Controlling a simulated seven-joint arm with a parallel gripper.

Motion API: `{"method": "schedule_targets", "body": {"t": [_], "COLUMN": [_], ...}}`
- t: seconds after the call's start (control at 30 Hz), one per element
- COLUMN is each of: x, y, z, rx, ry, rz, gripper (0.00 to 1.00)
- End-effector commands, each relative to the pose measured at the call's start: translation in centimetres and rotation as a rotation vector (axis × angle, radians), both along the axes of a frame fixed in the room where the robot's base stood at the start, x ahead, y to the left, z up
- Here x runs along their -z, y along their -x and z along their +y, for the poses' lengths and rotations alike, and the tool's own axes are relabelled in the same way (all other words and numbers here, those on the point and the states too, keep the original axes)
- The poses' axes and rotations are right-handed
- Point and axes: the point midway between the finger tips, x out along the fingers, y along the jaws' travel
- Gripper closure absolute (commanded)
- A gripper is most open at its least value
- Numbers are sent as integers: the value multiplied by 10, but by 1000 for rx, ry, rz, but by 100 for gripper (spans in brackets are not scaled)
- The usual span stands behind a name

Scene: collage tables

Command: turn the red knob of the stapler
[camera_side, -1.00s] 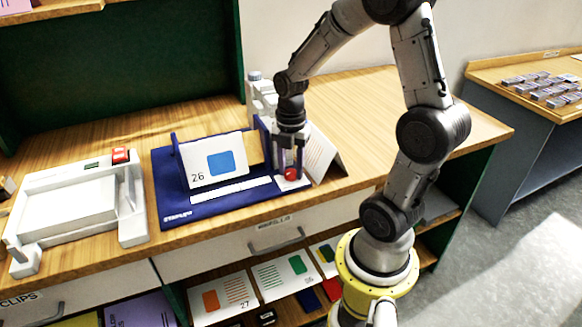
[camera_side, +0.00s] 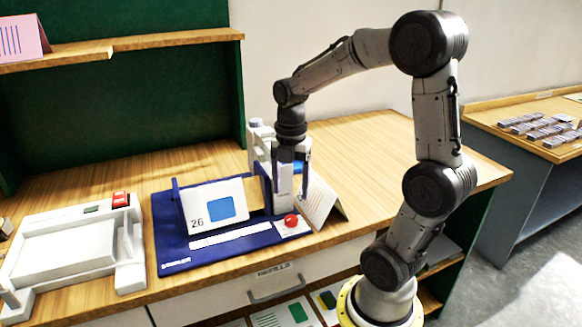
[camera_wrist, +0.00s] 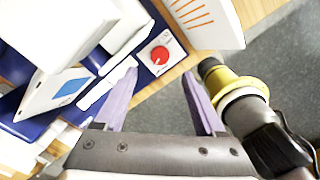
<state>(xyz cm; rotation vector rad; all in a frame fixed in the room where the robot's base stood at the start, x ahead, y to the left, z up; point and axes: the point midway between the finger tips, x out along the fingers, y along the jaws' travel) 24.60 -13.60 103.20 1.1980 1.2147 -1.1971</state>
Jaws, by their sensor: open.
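The stapler is a dark blue base (camera_side: 225,250) on the wooden table, with a white panel and upright parts. Its red knob (camera_side: 291,220) sits on a white plate at the base's front right corner. The knob also shows in the wrist view (camera_wrist: 159,55), round with a pale mark on it. My gripper (camera_side: 291,190) points down above the knob, with its purple fingers apart and empty. In the wrist view the fingertips (camera_wrist: 160,72) lie to either side of the knob's line, with the knob just beyond them and clear of both.
A card marked 26 (camera_side: 214,205) with a blue square stands on the blue base. A folded white card (camera_side: 322,200) stands close right of the knob. A white device with a red button (camera_side: 121,199) lies to the left. The table's right part is clear.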

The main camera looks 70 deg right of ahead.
Motion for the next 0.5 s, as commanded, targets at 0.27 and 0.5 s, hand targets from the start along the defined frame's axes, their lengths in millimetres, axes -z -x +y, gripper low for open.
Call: {"method": "schedule_targets", "body": {"t": [0.27, 0.5], "x": [-46, -56], "y": [-1, 0], "z": [0, 0], "rx": [0, 0], "ry": [1, 0], "rz": [-2, 0], "gripper": [28, 28]}}
